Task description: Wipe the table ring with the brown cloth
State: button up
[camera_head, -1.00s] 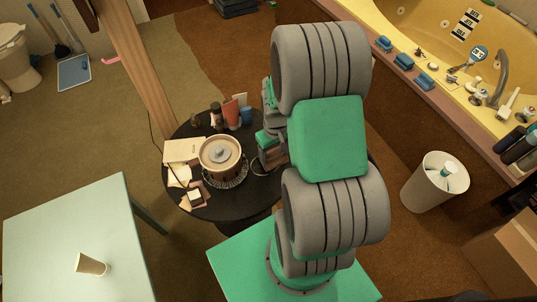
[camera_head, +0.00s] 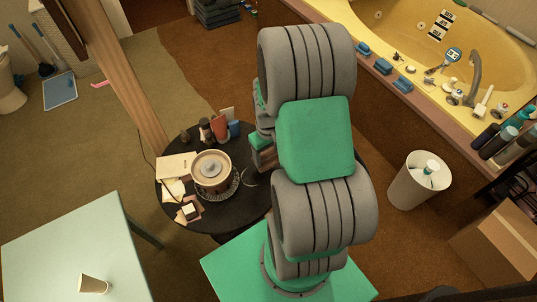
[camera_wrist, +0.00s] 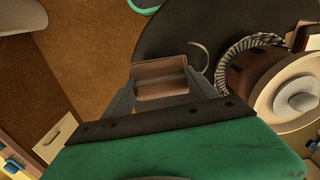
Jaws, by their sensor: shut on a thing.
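The brown cloth (camera_wrist: 160,78) is a folded brown block between the fingers of my gripper (camera_wrist: 163,92), which is shut on it. In the head view the cloth (camera_head: 267,156) shows partly beside my arm, over the right part of the round black table (camera_head: 232,212). The table ring, a thin pale curved mark, lies on the black top (camera_head: 250,178), just below and left of the cloth. In the wrist view the ring (camera_wrist: 205,52) shows beyond the cloth to its right, partly hidden. I cannot tell whether the cloth touches the table.
Books (camera_head: 176,167), small bottles (camera_head: 205,130) and cards share the table. A pale table (camera_head: 70,245) stands lower left. A white bin (camera_head: 419,182) and the yellow tub (camera_head: 430,45) are right.

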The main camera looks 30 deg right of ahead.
aim_at(268, 154)
jog(key=shift+r, duration=0.4)
notch_tip(268, 154, up, 3)
jog(key=p, duration=0.2)
jog(key=shift+p, duration=0.4)
jog(key=shift+f, duration=0.1)
